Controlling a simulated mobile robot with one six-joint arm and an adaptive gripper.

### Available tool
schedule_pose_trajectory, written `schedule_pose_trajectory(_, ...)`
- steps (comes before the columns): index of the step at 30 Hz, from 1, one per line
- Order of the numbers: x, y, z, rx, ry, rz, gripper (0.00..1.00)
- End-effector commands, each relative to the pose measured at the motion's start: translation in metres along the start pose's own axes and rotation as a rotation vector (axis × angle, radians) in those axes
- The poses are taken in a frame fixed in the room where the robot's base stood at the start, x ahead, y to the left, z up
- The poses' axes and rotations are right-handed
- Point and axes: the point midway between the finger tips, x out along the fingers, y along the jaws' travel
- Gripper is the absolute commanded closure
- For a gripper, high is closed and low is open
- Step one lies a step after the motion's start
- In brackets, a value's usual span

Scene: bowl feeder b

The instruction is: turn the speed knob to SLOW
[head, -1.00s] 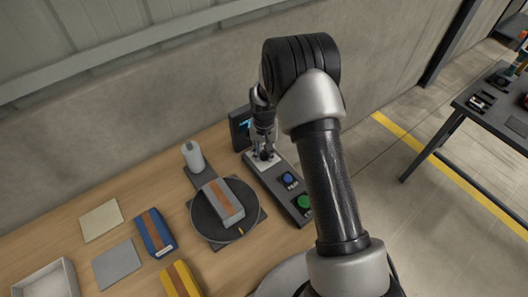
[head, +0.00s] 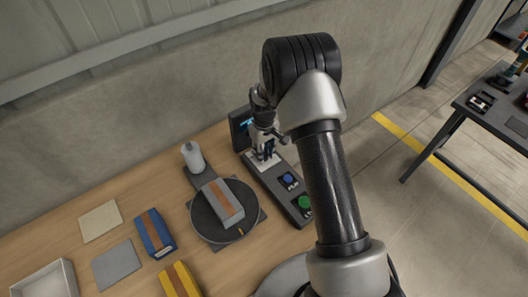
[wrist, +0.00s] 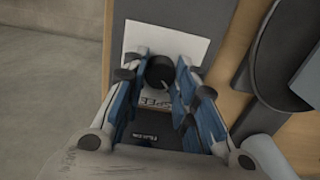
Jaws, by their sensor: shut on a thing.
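The speed knob (wrist: 160,71) is a round black knob with a light pointer line, on a white plate (wrist: 196,47) of the dark control panel (wrist: 118,20). In the wrist view the pointer line slants toward the lower right. My gripper (wrist: 161,64) points down at the panel, its blue-padded fingers on both sides of the knob and shut on it. In the head view my gripper (head: 265,157) is at the panel's far end and hides most of the knob. Part of the plate's lettering shows, but the SLOW mark cannot be made out.
A blue button (head: 288,179) and a green button (head: 305,202) sit nearer on the panel. A dark screen (head: 240,128) stands behind. Left are a round turntable (head: 212,229) bearing a grey box with a brown stripe (head: 222,201), and a white bottle-like part (head: 192,157).

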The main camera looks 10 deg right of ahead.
Motion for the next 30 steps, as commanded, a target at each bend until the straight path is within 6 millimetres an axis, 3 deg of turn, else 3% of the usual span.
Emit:
schedule_pose_trajectory(16, -0.0002, 0.0001, -0.0001, -0.023, 0.0, 0.001, 0.97)
schedule_pose_trajectory(17, -0.0002, 0.0001, -0.0001, -0.023, 0.0, 0.001, 0.72)
schedule_pose_trajectory(25, -0.0001, 0.0, -0.0001, -0.022, 0.0, 0.0, 0.54)
schedule_pose_trajectory(30, -0.0001, 0.0, -0.0001, -0.021, 0.0, 0.0, 0.53)
